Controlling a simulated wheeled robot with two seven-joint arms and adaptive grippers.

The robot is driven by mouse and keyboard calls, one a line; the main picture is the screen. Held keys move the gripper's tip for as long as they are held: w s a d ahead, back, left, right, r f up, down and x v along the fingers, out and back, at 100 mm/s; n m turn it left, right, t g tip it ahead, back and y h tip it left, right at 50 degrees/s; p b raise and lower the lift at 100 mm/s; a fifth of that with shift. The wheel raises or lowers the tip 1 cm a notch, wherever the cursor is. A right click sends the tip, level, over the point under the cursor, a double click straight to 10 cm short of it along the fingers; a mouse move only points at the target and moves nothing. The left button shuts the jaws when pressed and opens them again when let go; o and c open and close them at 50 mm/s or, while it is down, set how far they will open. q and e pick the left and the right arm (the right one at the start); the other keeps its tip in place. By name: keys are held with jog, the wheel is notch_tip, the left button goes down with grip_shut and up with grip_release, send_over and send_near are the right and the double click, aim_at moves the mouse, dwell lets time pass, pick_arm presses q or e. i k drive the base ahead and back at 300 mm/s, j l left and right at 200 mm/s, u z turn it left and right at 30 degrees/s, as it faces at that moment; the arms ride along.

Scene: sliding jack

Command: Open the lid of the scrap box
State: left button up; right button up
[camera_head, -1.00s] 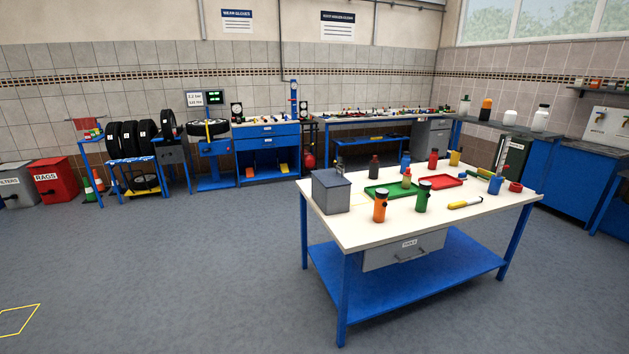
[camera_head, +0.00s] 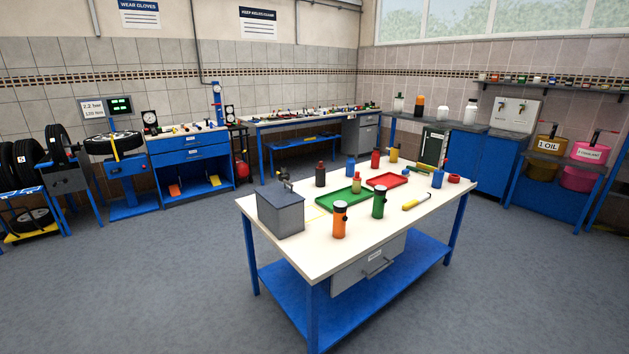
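A grey box (camera_head: 280,213) with a closed flat lid (camera_head: 279,194) stands on the left end of the white-topped table (camera_head: 320,256). I read no label on it, so I cannot tell for sure that it is the scrap box. A small dark part (camera_head: 284,176) shows just behind its top edge. Neither of my grippers shows in the head view.
The table also bears an orange bottle (camera_head: 339,220), a green bottle (camera_head: 379,202), a green tray (camera_head: 334,201), a red tray (camera_head: 387,181) and a yellow-handled tool (camera_head: 416,201). A drawer (camera_head: 368,266) hangs below its front. Grey floor (camera_head: 150,285) is clear to the left.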

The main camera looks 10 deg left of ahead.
aim_at(278, 195)
jog(key=i+j+z, duration=0.2)
jog(key=j+z, duration=0.2)
jog(key=j, duration=0.15)
jog(key=i+j+z, duration=0.2)
jog(key=j, duration=0.15)
jog(key=j+z, duration=0.2)
jog(key=i+j, duration=0.05)
jog(key=j, duration=0.05)
